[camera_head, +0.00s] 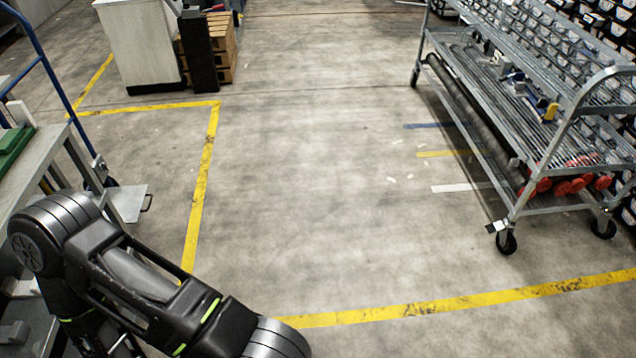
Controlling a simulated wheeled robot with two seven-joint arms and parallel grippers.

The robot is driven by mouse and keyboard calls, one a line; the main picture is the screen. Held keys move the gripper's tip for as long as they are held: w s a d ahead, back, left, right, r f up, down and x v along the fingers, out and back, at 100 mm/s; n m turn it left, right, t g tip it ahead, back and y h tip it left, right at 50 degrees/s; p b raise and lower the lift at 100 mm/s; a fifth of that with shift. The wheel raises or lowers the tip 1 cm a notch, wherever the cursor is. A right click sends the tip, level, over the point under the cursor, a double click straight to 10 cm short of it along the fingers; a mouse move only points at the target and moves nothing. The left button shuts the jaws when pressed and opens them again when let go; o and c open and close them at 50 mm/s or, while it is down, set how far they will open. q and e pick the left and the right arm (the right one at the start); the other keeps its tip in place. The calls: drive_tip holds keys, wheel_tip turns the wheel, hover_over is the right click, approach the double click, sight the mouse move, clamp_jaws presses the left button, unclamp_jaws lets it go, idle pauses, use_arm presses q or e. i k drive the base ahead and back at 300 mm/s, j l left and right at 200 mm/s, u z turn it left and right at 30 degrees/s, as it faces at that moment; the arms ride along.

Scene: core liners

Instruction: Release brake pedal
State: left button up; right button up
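No part is clearly identifiable as the brake pedal. A grey metal cart (560,165) with wire shelves stands on swivel casters at the right. Its near caster (507,242) has a small pale tab (496,227) beside it, which may be a brake lever; its position is unclear. At the left, a blue-handled trolley (50,72) has a caster and a flat grey plate (128,202) with a small loop near the floor. My black arm links cross the lower left and hide part of this trolley. Neither gripper is in view.
Yellow floor lines (205,170) mark the left side and the front. The concrete floor (300,190) between the carts is clear apart from small pale scraps. A white cabinet (137,45) and wooden pallets (220,50) stand at the back left. Shelving with bins lines the far right.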

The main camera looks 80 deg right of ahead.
sight(492, 228)
drive_tip(key=z, duration=0.5)
drive_tip(key=l+z, duration=0.1)
drive_tip(key=z, duration=0.95)
drive_tip(key=l+z, duration=0.1)
drive_tip(key=z, duration=1.5)
drive_tip(key=l+z, duration=0.1)
drive_tip(key=z, duration=0.9)
drive_tip(key=i+j+z, duration=0.1)
drive_tip(key=z, duration=0.25)
drive_tip(key=i+j+z, duration=0.1)
drive_tip(key=z, duration=0.3)
drive_tip(key=i+j+z, duration=0.15)
drive_tip(key=z, duration=0.2)
drive_tip(key=i+j+z, duration=0.15)
drive_tip(key=j, duration=0.3)
drive_tip(key=i+j+z, duration=0.2)
drive_tip(key=j, duration=0.25)
drive_tip(key=i+j+z, duration=0.15)
drive_tip(key=j, duration=0.3)
drive_tip(key=i+j+z, duration=0.15)
drive_tip(key=j, duration=0.35)
drive_tip(key=j+z, duration=0.2)
drive_tip(key=j, duration=0.3)
drive_tip(key=i+j, duration=0.1)
drive_tip(key=j, duration=1.15)
drive_tip(key=i+j, duration=0.15)
drive_tip(key=j, duration=0.45)
